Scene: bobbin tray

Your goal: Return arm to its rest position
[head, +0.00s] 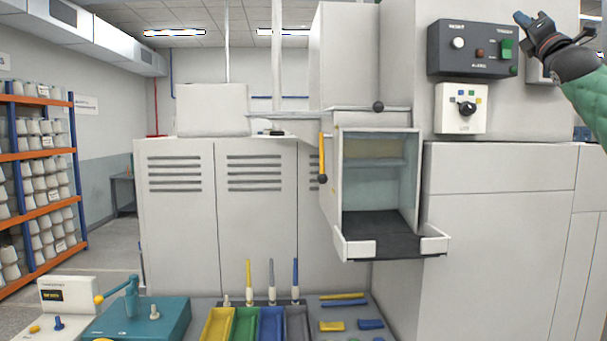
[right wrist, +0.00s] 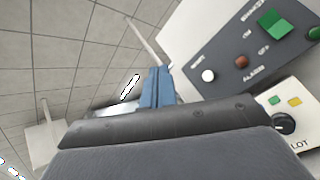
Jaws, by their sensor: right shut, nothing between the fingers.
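My right gripper (head: 522,19) is at the upper right of the head view, raised in front of the machine's upper housing. Its blue fingers are shut and empty; they also show in the right wrist view (right wrist: 158,87). My right arm comes in from the right edge in a green sleeve. The dark control panel (head: 474,48) with a white button, a red button and a green switch is just left of the gripper, and it also shows in the right wrist view (right wrist: 225,62). My left gripper is not in view.
A selector box (head: 460,121) with a black knob sits below the panel. An open chamber with a tray (head: 395,243) juts from the machine. Coloured bins (head: 245,323), a teal fixture (head: 137,318) and small blocks lie on the bench below. Bobbin shelves (head: 38,156) stand at left.

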